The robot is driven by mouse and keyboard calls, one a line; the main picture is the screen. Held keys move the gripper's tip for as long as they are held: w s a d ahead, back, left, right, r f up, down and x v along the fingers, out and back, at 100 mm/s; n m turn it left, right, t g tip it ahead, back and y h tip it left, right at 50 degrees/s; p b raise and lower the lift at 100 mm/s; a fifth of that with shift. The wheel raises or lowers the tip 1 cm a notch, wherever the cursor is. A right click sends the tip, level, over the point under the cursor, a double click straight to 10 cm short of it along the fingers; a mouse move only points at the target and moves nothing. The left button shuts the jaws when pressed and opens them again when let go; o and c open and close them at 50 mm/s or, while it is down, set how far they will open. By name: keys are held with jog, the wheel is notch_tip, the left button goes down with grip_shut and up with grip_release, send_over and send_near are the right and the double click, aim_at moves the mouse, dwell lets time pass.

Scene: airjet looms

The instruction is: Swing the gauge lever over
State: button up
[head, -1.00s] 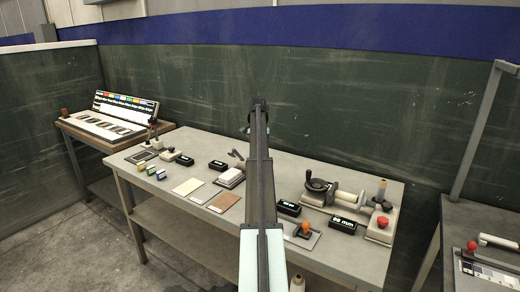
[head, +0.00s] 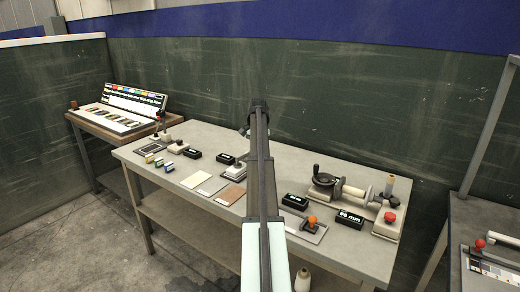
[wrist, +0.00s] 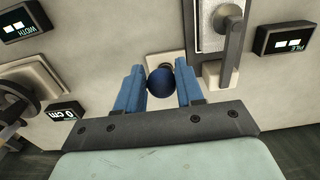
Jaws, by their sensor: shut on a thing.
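A round dark blue knob (wrist: 160,83) sits between the two blue fingers of my gripper (wrist: 161,90) in the wrist view. The fingers are shut on it. A small pale base plate (wrist: 166,64) shows on the bench just beyond the knob. The stem under the knob is hidden, so I cannot tell the lever's angle. In the head view my arm runs up the middle and hides the knob and base.
The grey bench (head: 205,137) carries a crank wheel device (head: 330,180), black display boxes (head: 295,202) and small plates. In the wrist view a device with a grey metal arm (wrist: 232,45) stands close to the right finger. A display box (wrist: 67,112) lies left.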

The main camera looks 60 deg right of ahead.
jog(key=o, duration=0.8)
jog(key=shift+a, duration=0.1)
jog(key=shift+r, duration=3.45)
jog(key=shift+r, duration=0.1)
notch_tip(320, 180, up, 14)
jog(key=shift+f, duration=0.2)
